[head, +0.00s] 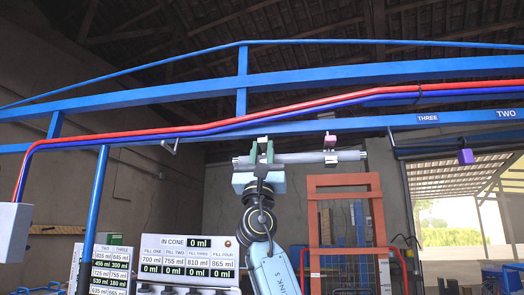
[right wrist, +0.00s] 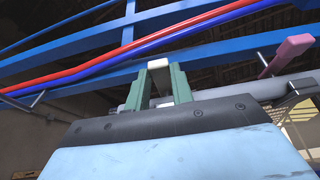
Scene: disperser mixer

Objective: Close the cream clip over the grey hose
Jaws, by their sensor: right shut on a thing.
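The grey hose (head: 300,158) runs level below the blue beam; part of it also shows in the right wrist view (right wrist: 220,92). The cream clip (head: 262,139) stands at the hose's left part, its pale end above the hose. In the right wrist view the cream clip (right wrist: 158,64) shows between the tips of my green fingers. My right gripper (head: 262,150) is raised to the hose from below and is shut on the cream clip. The fingers hide the clip's lower part, so I cannot tell how it sits around the hose. My left gripper is not in view.
A pink clip (head: 330,140) stands on the hose to the right of my gripper. Red (head: 200,130) and blue pipes run along the blue beam (head: 300,77) overhead. A purple block (head: 465,157) hangs at the right. An orange frame (head: 345,185) and display panels (head: 187,256) stand below.

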